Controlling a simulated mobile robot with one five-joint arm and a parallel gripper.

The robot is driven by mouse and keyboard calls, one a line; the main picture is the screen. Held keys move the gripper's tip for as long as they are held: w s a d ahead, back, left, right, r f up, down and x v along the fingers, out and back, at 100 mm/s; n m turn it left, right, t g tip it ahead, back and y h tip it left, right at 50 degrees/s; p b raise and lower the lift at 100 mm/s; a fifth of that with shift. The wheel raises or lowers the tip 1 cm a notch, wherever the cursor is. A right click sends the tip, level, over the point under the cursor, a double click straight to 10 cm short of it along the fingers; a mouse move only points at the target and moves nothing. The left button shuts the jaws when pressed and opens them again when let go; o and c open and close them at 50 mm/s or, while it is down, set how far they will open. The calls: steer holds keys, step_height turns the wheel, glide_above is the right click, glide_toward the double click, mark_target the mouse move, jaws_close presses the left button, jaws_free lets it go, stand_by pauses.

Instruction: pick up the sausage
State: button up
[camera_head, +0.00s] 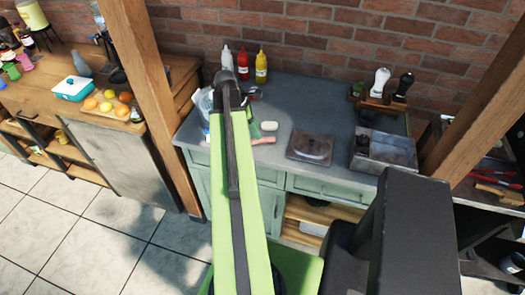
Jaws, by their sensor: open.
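A small pinkish, elongated thing that looks like the sausage (264,140) lies on the grey countertop (335,95) near its front edge. It is just right of my green arm, and its left end is close to the arm's edge in the picture. My arm reaches up the middle of the view over the counter, ending in a dark joint above and left of the sausage. My gripper's fingers cannot be made out; they seem hidden behind the arm. Nothing is seen touching the visible part of the sausage.
A small whitish item (269,126) lies just behind the sausage. A dark square board (310,148) and a metal tray (383,153) stand to the right. White, red and yellow bottles (261,67) stand at the back. A wooden post (150,100) rises left of the counter.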

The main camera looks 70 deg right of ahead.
mark_target(262, 141)
steer(key=shift+s+d+f, duration=0.1)
steer(key=shift+s+f, duration=0.05)
steer(key=shift+f, duration=0.2)
steer(key=b+x, duration=0.5)
steer(key=shift+a+f, duration=0.3)
steer(key=shift+r, duration=0.2)
steer(key=shift+f, duration=0.15)
jaws_close()
